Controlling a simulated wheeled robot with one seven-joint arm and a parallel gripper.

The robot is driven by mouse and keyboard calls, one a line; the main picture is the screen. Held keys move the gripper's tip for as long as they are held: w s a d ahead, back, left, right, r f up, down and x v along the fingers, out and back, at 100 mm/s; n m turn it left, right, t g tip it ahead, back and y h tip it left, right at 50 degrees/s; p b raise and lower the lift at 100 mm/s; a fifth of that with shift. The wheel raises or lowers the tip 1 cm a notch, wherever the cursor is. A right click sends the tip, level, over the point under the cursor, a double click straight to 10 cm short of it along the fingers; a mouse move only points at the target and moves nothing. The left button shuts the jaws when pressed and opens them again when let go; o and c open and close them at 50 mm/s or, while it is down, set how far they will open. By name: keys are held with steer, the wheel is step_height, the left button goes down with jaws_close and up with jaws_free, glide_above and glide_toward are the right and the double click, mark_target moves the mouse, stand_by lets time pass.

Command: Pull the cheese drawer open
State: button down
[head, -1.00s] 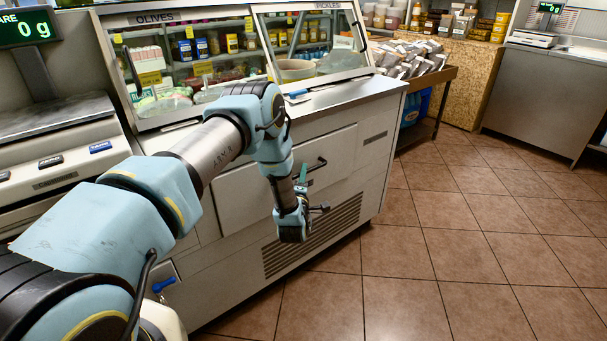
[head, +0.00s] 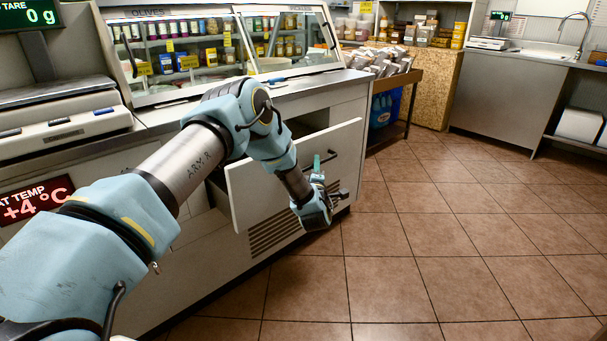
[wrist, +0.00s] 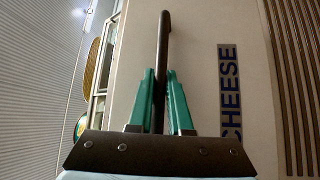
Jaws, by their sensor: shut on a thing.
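The cheese drawer (head: 262,190) stands part way out of the white counter, with a dark gap behind the top of its front. Its label reads CHEESE (wrist: 229,93) in the wrist view. The drawer's dark bar handle (wrist: 163,60) runs between the green fingers of my gripper (wrist: 161,88). The fingers are shut on the handle, one on each side. In the head view my gripper (head: 318,170) is at the handle on the drawer front, and my arm hides part of that front. The inside of the drawer is mostly hidden.
A glass display case (head: 235,50) with jars stands on the counter. A vent grille (head: 272,232) is below the drawer. A wooden stand (head: 405,78) with packets is further back. The tiled floor (head: 430,240) to the right is clear.

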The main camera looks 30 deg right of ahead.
steer(key=s+d, duration=0.2)
steer(key=s, duration=0.8)
steer(key=shift+b, duration=0.35)
steer(key=shift+s, duration=0.1)
steer(key=c, duration=0.8)
jaws_free()
steer(key=shift+c, duration=0.2)
steer(key=v, duration=1)
steer(key=shift+s+a, duration=0.25)
